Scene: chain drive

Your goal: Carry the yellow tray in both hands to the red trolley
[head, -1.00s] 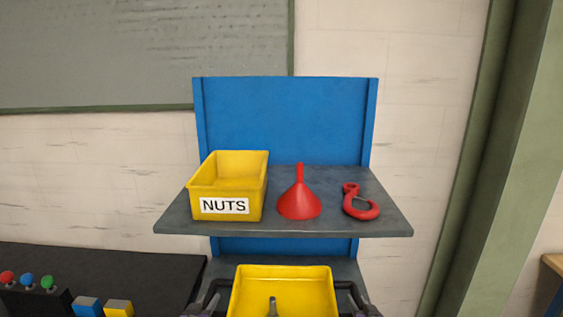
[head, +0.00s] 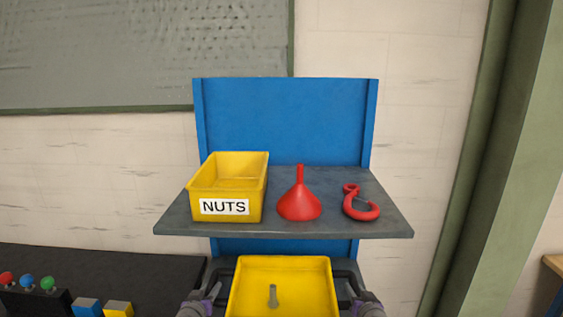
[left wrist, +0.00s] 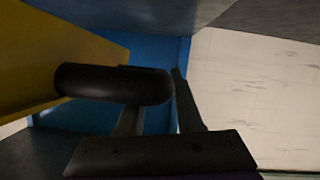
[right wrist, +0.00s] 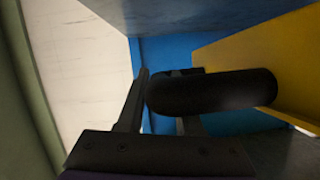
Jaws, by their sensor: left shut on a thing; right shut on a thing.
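The yellow tray (head: 305,285) shows at the bottom centre of the head view, its near end cut off by the frame. A grey bolt-like piece (head: 272,296) is in it. My left gripper (head: 221,286) is shut on the tray's left handle; the dark handle (left wrist: 112,85) and yellow side show in the left wrist view. My right gripper (head: 347,286) is shut on the right handle, and this dark handle (right wrist: 212,91) shows in the right wrist view. The tray looks about level. The red trolley is not in view.
A grey shelf (head: 335,226) on a blue rack (head: 285,120) stands ahead, above the tray. It bears a yellow NUTS bin (head: 244,205), a red funnel (head: 299,200) and a red hook (head: 361,208). A dark bench (head: 140,268) with coloured knobs and blocks is at left.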

